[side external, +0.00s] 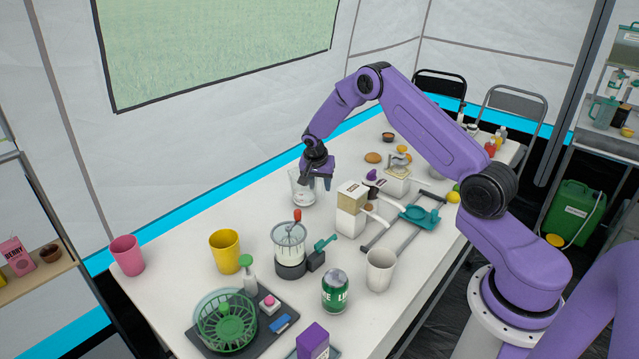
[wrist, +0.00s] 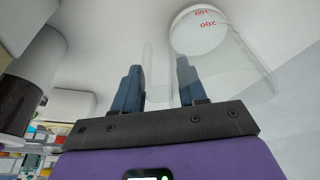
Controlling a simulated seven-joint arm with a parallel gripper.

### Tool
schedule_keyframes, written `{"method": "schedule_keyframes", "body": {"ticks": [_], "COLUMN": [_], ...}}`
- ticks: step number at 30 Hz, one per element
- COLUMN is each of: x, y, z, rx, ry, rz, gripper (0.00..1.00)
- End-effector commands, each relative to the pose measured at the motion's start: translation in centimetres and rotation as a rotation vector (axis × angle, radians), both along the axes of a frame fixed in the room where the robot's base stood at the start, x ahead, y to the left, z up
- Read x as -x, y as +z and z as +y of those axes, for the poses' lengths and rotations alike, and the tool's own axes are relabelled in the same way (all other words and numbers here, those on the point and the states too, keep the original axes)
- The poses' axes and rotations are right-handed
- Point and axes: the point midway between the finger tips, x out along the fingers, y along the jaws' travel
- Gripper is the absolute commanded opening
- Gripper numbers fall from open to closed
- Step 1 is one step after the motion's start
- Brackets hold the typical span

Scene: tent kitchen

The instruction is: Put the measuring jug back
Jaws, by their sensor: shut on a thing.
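The measuring jug (side external: 302,190) is a clear vessel at the far side of the white table, below my gripper. In the wrist view the clear jug (wrist: 235,70) shows red marks, with 100 and 200 readable, and a white round base. My gripper (side external: 318,180) is over the right side of the jug. In the wrist view the dark blue fingers of my gripper (wrist: 160,85) are on either side of a clear part at the jug's edge, which looks like its handle. I cannot tell whether the jug's base touches the table.
The white table (side external: 180,295) is crowded. A cream carton-like box (side external: 351,207) stands right of the jug. A jar with a crank (side external: 289,245), a yellow cup (side external: 225,251), a pink cup (side external: 127,255) and a white cup (side external: 380,269) stand nearer. The table left of the jug is clear.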

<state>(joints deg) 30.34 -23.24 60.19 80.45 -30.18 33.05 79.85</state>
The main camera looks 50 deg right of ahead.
Motion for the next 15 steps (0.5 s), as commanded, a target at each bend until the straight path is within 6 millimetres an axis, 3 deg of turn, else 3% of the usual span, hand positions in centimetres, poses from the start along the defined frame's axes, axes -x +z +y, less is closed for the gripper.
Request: {"method": "schedule_keyframes", "body": {"ticks": [10,11,13,15], "x": [-0.09,-0.06,-0.06,-0.06], "y": [-0.21,-0.29,-0.24,-0.23], "z": [0.01,0.03,0.02,0.03], "rx": [0.0,0.001,0.0,0.0], "ry": [0.001,0.001,0.002,0.002], "rz": [-0.002,-0.001,-0.002,-0.002], "gripper": [0.0,0.45,0.67,0.67]}}
